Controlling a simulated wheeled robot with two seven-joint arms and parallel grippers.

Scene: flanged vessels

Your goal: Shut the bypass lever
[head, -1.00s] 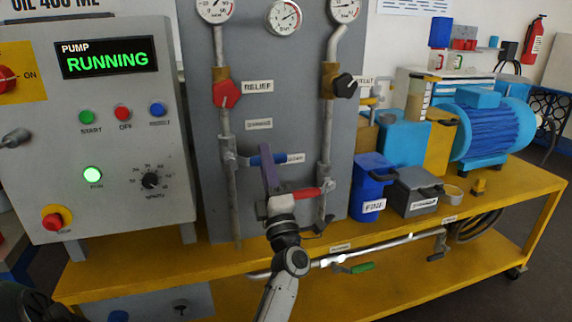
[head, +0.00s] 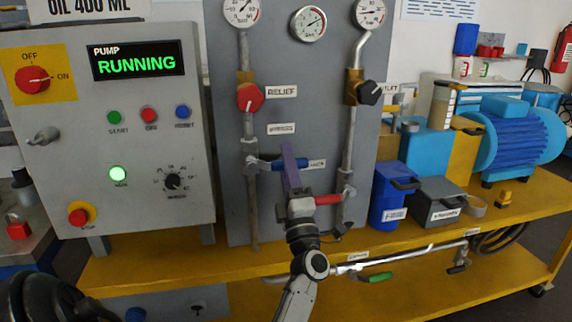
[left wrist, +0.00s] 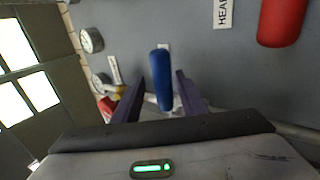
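A blue lever (head: 264,164) sticks out level to the right from the left pipe on the grey panel. A label that seems to read BYPASS (head: 281,129) is above it. My left gripper (head: 288,157) is in front of this lever, and a purple finger crosses it in the head view. In the left wrist view the blue lever (left wrist: 160,80) lies between the two parted fingers, with gaps visible on both sides. I cannot tell how deep it sits between them. My right gripper is not in view.
A red lever (head: 318,200) is close below and right of the gripper. A red knob (head: 250,97) and black knob (head: 369,92) are above. A control box (head: 120,150) reading RUNNING stands left. A green lever (head: 375,277) is on the low pipe.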

